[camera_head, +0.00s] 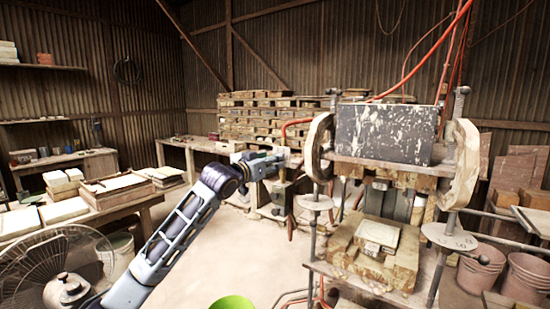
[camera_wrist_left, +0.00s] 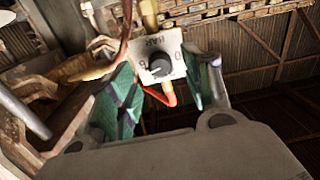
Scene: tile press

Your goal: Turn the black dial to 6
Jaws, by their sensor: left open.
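The black dial (camera_wrist_left: 158,67) shows in the left wrist view on a pale plate (camera_wrist_left: 170,42) marked "BAR". A "0" is readable on the plate's right side and a digit, perhaps 8, at its lower left. The dial's setting is too small to read. My left gripper (camera_wrist_left: 166,88) is open, its green-padded fingers standing either side of the dial, which appears between and beyond them. I cannot tell whether they touch it. In the head view my left gripper (camera_head: 272,164) is beside the press's left side, and the dial face cannot be made out there. My right gripper is not in view.
The tile press (camera_head: 385,135) stands at right, with round wooden wheels and metal posts close to my gripper. A red hose (camera_head: 420,62) runs above it. A bench with stacked tiles (camera_head: 115,187), a fan (camera_head: 68,285) and a green bucket (camera_head: 232,303) are left and in front.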

